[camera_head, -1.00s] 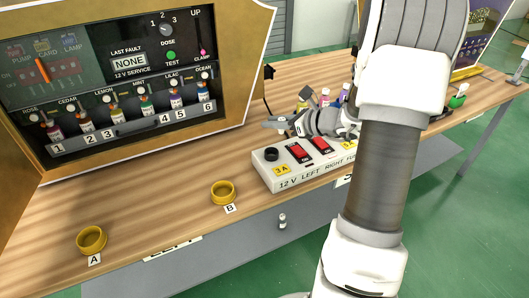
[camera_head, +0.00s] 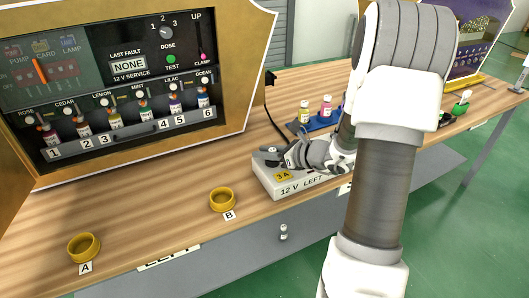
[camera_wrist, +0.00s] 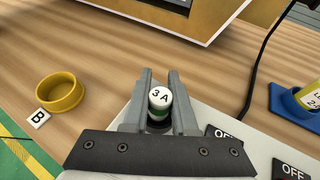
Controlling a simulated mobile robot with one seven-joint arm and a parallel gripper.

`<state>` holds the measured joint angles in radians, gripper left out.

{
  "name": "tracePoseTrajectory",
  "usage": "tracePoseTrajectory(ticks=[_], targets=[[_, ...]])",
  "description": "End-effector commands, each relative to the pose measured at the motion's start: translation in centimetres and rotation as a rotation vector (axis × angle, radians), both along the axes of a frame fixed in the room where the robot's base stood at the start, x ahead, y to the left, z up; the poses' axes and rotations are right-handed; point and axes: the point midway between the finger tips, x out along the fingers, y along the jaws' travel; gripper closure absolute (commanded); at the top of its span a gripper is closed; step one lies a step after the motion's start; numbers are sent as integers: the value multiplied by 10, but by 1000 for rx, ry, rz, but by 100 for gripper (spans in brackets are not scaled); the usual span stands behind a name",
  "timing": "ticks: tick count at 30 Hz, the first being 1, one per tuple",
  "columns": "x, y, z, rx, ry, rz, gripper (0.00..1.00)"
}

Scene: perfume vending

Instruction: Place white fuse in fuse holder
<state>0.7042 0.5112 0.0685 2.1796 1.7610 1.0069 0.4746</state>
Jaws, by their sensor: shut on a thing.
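The white fuse (camera_wrist: 160,97) has a white top marked "3 A" and a green band; it shows upright in the wrist view. My gripper (camera_wrist: 159,92) is shut on it, with one finger on each side. A black round part, apparently the fuse holder (camera_wrist: 158,124), shows just below the fuse; I cannot tell whether the fuse is seated in it or just above it.
Switches marked OFF (camera_wrist: 290,170) sit on the box beside my gripper. Yellow rings A (camera_head: 84,247) and B (camera_head: 222,199) stand on the wooden table. The vending machine (camera_head: 125,75) is behind left. A blue tray (camera_head: 318,126) with bottles stands behind the box.

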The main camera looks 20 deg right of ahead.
Motion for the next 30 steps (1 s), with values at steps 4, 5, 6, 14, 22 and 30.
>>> tracePoseTrajectory(ticks=[4,5,6,14,22,30], targets=[[0,0,-1,0,0,0,55],[0,0,-1,0,0,0,49],[0,0,-1,0,0,0,44],[0,0,-1,0,0,0,44],[-20,-13,15,-1,1,-4,44],[-68,-39,38,-1,0,-5,44]])
